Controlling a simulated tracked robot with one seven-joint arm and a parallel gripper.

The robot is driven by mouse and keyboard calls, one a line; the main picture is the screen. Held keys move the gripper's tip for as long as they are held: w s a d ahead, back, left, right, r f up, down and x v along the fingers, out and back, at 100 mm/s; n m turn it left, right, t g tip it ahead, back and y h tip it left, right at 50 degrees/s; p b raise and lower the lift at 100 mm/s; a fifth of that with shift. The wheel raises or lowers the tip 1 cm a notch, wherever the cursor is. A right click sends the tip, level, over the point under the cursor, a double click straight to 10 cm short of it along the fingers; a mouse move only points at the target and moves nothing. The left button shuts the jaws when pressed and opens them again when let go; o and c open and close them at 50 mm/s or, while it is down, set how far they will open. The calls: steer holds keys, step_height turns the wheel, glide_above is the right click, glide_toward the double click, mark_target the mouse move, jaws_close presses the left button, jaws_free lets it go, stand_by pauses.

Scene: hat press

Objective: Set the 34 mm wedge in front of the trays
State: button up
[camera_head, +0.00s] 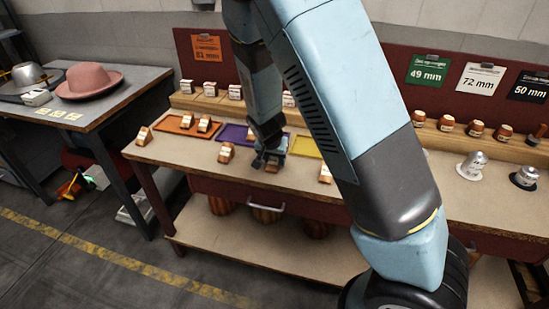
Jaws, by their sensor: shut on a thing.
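My gripper (268,160) is low over the front part of the workbench, in front of the purple tray (231,131). It is shut on a small wooden wedge (272,168), mostly hidden by the fingers; its marking is too small to read. I cannot tell whether it touches the bench top. The orange tray (172,125) lies to the left with small wedges on it, and the yellow tray (303,147) to the right, partly behind my arm. Loose wedges stand in front of the trays: one at the left (144,136), one left of my gripper (226,153), one to the right (325,174).
A wooden ledge (221,106) with white-labelled blocks runs behind the trays. A drawer handle (266,207) sticks out below the bench edge. Hat blocks (472,166) stand at the right. A side table (88,115) holds a pink hat (89,81). My arm hides the bench's middle.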

steer(key=shift+f, duration=0.1)
steer(key=o, duration=1.1)
steer(key=shift+c, duration=0.2)
steer(key=v, duration=1.2)
